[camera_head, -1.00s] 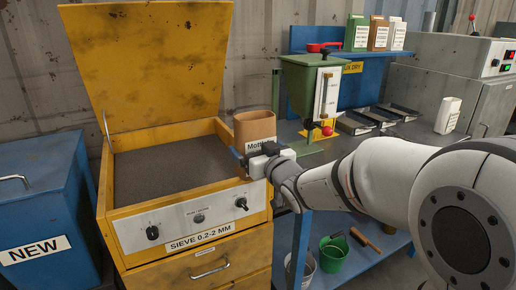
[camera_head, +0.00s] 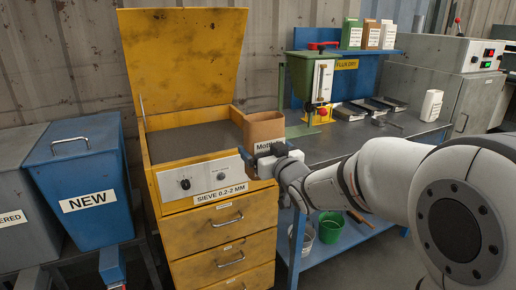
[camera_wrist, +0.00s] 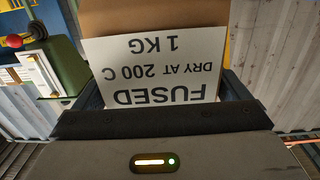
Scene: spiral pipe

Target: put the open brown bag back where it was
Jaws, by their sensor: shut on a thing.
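The open brown bag (camera_head: 264,126) is upright in my gripper (camera_head: 262,160), at the right front of the yellow sieve box. My gripper is shut on the bag's lower part. The wrist view shows the brown bag (camera_wrist: 150,22) with its white label upside down between the two fingers; the label reads FUSED, DRY AT 200 C, 1 KG. The bag's inside is too small to make out. On the blue back shelf (camera_head: 376,56) stand a green bag (camera_head: 352,34), another brown bag (camera_head: 371,36) and a white bag (camera_head: 390,36), side by side.
The yellow sieve box (camera_head: 190,150) has its lid up and holds dark grains. A green hopper (camera_head: 312,82) stands on the bench right of my gripper. A blue NEW bin (camera_head: 84,185) is at left.

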